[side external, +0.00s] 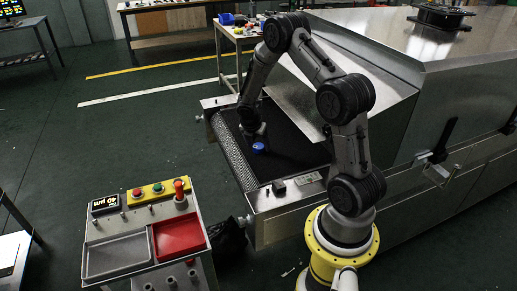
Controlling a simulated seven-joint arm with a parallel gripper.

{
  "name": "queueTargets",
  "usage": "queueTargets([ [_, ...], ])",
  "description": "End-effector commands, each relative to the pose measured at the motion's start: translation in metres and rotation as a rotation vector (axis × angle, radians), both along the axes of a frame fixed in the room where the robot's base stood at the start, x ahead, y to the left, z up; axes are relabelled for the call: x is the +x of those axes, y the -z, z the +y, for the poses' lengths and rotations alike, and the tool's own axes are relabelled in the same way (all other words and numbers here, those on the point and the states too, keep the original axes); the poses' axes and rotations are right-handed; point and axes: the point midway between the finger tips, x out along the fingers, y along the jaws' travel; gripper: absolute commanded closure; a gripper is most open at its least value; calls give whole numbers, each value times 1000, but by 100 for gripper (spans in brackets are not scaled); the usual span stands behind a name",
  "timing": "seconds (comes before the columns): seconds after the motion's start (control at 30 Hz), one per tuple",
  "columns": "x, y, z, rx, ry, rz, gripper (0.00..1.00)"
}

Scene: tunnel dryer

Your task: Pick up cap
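The cap (259,146) is a small blue round thing on the black mesh conveyor belt (234,158), in the middle of the side external view. My gripper (257,138) points down at the belt just above the cap, close to it. The gripper is small and dark against the dark belt, so its fingers do not show clearly. I cannot tell whether they touch the cap or are open.
The metal dryer housing (455,85) rises right of the belt. A control stand (145,235) with a red tray (179,235) and a grey tray (118,254) is at front left. A cluttered bench (236,33) stands behind. The floor on the left is mostly clear.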

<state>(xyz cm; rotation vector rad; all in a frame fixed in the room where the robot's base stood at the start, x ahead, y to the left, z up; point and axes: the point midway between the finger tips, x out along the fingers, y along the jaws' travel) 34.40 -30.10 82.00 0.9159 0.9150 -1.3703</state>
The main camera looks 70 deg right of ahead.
Motion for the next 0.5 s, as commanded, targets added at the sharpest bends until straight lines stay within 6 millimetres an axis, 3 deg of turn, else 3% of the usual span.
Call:
queueTargets([
  [0.03, 0, 0, 0, 0, 0, 0, 36],
  [0.4, 0, -1, 0, 0, 0, 0, 100],
  [0.5, 0, -1, 0, -1, 0, -1, 100],
])
